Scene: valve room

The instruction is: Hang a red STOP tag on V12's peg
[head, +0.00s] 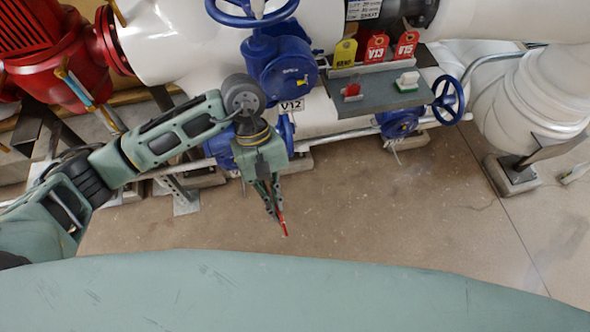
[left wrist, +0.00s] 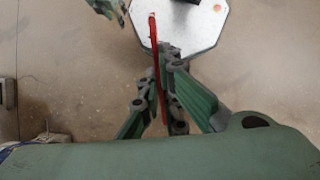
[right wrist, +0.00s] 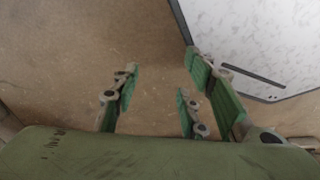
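My left gripper (head: 274,205) is shut on a thin red tag (head: 282,224), seen nearly edge-on, with its lower end sticking out below the fingertips. In the left wrist view the red tag (left wrist: 154,45) stands as a narrow strip between the fingers; its lettering cannot be read. The V12 label (head: 292,106) is on the blue valve (head: 282,68), above and to the right of the gripper. I cannot make out V12's peg clearly. My right gripper (right wrist: 158,82) is open and empty in the right wrist view; the head view does not show it.
A dark grey shelf (head: 378,97) right of the valve holds a yellow tag (head: 345,52), red tags V13 (head: 376,48) and V15 (head: 406,46), a small red item (head: 352,90) and a white-green block (head: 407,82). A blue handwheel (head: 449,100) is beside it. The floor (head: 400,210) is clear.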

